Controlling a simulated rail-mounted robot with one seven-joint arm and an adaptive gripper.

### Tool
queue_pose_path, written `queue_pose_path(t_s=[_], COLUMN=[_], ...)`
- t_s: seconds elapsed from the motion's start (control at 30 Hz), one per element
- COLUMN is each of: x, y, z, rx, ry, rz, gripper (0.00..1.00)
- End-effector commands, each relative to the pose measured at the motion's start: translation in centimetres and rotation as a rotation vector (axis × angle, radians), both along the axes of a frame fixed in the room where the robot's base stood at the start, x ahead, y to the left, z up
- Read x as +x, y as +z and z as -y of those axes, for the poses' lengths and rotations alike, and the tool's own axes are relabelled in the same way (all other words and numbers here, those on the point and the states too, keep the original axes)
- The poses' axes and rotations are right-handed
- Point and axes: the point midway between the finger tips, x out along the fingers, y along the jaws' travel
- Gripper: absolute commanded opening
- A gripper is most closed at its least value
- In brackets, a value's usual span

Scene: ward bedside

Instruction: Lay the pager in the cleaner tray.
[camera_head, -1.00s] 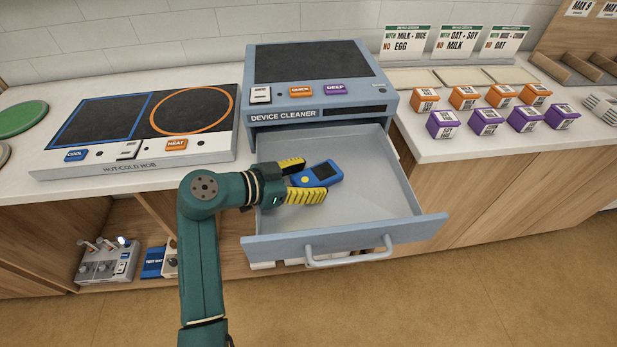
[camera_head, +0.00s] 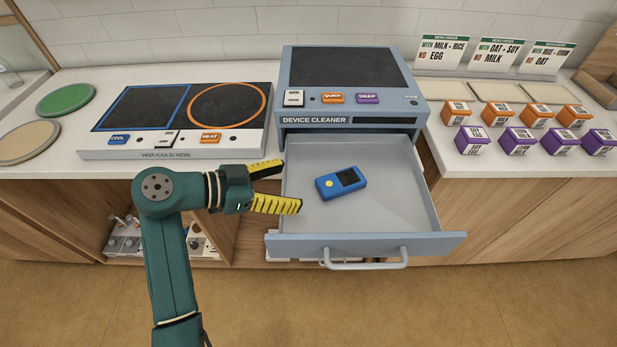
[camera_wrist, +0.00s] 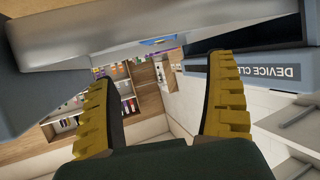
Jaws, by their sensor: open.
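The blue pager (camera_head: 341,183), with a dark screen and a yellow round button, lies flat inside the open drawer tray of the device cleaner (camera_head: 390,212), left of the tray's middle. My gripper (camera_head: 283,186) is open and empty at the tray's left wall, its yellow fingers pointing toward the pager but apart from it. In the wrist view both ridged yellow fingers (camera_wrist: 165,95) are spread with nothing between them. A small blue patch shows at the top of that view, likely part of the pager.
The device cleaner (camera_head: 345,68) stands behind the tray, with QUICK and DEEP buttons. The hot-cold hob (camera_head: 100,152) is to the left. Orange and purple labelled boxes (camera_head: 520,140) stand on the counter at right. The tray's right half is bare. Its handle (camera_head: 365,262) juts forward.

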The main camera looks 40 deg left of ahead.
Motion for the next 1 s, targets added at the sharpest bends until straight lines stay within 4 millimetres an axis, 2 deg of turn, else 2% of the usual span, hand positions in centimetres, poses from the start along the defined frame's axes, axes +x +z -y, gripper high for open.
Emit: queue_pose_path(t_s=[0.3, 0.37, 0.4, 0.47, 0.53, 0.6, 0.67, 0.7, 0.73, 0.8, 0.9, 1.0], x=[-0.3, 0.3, 1.1, 2.9, 5.4, 7.3, 7.7, 7.4, 6.8, 4.3, -0.1, -3.1], y=[0.1, 0.2, 0.3, 0.7, 2.0, 4.4, 7.4, 9.8, 11.8, 16.4, 21.6, 24.3], z=[-0.1, 0.6, 1.6, 4.3, 8.7, 13.8, 18.1, 21.0, 23.2, 27.5, 31.2, 32.7], rx=[0.001, 0.011, 0.027, 0.066, 0.120, 0.158, 0.160, 0.142, 0.119, 0.037, -0.096, -0.184], ry=[0.000, 0.004, 0.014, 0.045, 0.115, 0.208, 0.286, 0.333, 0.366, 0.424, 0.466, 0.480], rz=[0.000, -0.005, -0.014, -0.027, -0.018, 0.041, 0.131, 0.209, 0.275, 0.431, 0.610, 0.705], gripper=[0.87, 0.87, 0.87, 0.87, 0.87, 0.87, 0.87, 0.87, 0.87, 0.87, 0.87, 0.87])
